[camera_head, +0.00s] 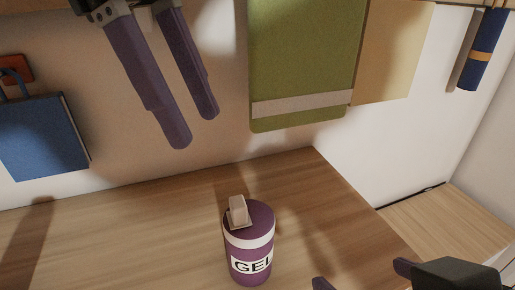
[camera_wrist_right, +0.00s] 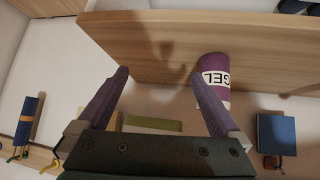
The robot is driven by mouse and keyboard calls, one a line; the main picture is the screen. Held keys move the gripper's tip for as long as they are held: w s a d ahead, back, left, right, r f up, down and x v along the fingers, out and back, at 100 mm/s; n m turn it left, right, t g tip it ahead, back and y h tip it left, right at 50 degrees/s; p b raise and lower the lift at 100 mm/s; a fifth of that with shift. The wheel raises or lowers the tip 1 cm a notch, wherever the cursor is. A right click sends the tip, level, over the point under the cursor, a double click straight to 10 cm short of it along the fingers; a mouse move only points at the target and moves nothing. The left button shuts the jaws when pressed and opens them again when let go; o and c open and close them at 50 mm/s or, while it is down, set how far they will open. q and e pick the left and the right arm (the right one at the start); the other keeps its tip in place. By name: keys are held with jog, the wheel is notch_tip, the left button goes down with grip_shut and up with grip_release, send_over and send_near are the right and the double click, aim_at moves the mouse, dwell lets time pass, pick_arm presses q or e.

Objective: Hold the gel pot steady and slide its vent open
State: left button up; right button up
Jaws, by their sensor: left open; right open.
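The gel pot (camera_head: 249,243) is a purple cylinder with white bands and a GEL label. It stands upright on the wooden surface. A small beige vent piece (camera_head: 238,211) sits on its lid. In the right wrist view the pot (camera_wrist_right: 213,79) shows behind one finger, with its lid hidden. My left gripper (camera_head: 198,132) is open and empty, above and to the left of the pot. My right gripper (camera_head: 358,275) is open at the bottom edge of the head view, right of the pot and apart from it. Its fingers also show in the right wrist view (camera_wrist_right: 158,88).
The wooden surface (camera_head: 120,245) around the pot is clear. A green hanging piece (camera_head: 304,65) and a beige panel (camera_head: 393,50) hang behind. A blue bag (camera_head: 42,138) hangs at left and a blue roll (camera_head: 482,50) at upper right. A lower wooden ledge (camera_head: 450,222) lies at right.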

aim_at(260, 239)
jog(key=a+t+y, duration=0.1)
jog(key=a, duration=0.1)
jog(key=w+a+r+n+t+y, duration=0.1)
jog(key=a, duration=0.2)
jog(key=w+a+r+n+t+y, duration=0.1)
jog(key=a, duration=0.1)
jog(key=shift+a+r+y, duration=0.1)
jog(key=shift+a+y, duration=0.2)
jog(key=shift+a+n+y, duration=0.4)
jog(key=shift+a+y, duration=0.1)
jog(key=shift+a, duration=0.1)
jog(key=shift+w+a, duration=0.15)
jog(key=shift+a, duration=0.05)
jog(key=x, duration=0.9)
jog(key=shift+w, duration=0.15)
